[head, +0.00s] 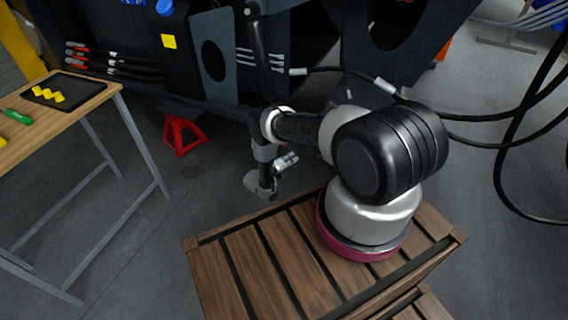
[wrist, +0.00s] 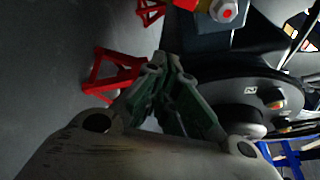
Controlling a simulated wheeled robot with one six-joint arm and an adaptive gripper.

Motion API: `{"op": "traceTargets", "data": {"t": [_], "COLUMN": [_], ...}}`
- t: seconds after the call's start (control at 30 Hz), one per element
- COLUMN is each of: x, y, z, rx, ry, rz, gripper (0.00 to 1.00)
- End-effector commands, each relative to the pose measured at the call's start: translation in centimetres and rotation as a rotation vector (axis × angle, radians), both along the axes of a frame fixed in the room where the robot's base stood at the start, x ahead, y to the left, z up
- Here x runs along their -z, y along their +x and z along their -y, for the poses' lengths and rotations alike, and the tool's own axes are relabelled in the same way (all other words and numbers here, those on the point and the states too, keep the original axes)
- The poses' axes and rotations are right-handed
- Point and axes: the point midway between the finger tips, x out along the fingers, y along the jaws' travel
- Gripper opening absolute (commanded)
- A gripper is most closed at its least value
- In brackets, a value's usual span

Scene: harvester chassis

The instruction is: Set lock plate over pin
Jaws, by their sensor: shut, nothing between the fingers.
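My gripper (wrist: 162,66) shows in the wrist view with its two fingers drawn together at the tips and nothing between them. In the head view my arm's end hangs low in front of the dark chassis (head: 213,95), too small to make out the fingers. I cannot pick out the lock plate or the pin with certainty in either view. To the right of my fingers in the wrist view is a dark round part (wrist: 228,88) with a small light tag marked N. It is partly covered by my gripper.
A red stand (head: 182,134) is on the floor under the chassis, and one shows beside my fingers (wrist: 104,74). A wooden table (head: 30,135) at left holds a black tray (head: 75,83) with yellow pieces. Black hoses (head: 470,118) loop at right.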

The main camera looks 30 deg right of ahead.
Motion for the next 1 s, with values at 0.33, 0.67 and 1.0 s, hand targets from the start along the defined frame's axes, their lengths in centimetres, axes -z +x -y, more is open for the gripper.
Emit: {"op": "traceTargets", "data": {"t": [0.33, 0.67, 1.0], "x": [-1.6, -1.8, -1.8], "y": [2.9, 3.1, 2.4], "z": [-0.8, -1.0, -1.1], "rx": [-0.002, 0.000, -0.001], "ry": [0.000, 0.001, 0.022], "rz": [0.000, 0.000, 0.025], "gripper": [0.00, 0.00, 0.00]}}
